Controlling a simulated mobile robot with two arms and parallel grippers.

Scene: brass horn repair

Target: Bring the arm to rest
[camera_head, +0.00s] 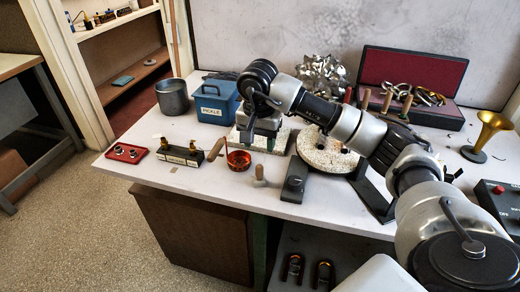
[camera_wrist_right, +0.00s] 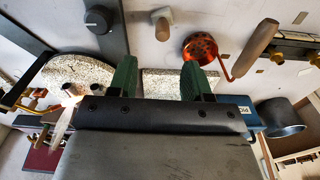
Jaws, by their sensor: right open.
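My right arm reaches in from the right over the bench. Its right gripper (camera_head: 257,140) hangs pointing down above a pale speckled square block (camera_head: 283,139). In the right wrist view the two green fingers of the gripper (camera_wrist_right: 159,80) stand wide apart with nothing between them. The square block (camera_wrist_right: 160,88) shows behind and between the fingers there. My left gripper is in neither view.
A round speckled block (camera_head: 318,152) lies right of the gripper. A blue pickle box (camera_head: 213,100) and metal pot (camera_head: 172,97) stand left. An orange strainer (camera_head: 238,160) lies in front. An open red-lined case (camera_head: 438,108) and brass funnel (camera_head: 486,130) are at right.

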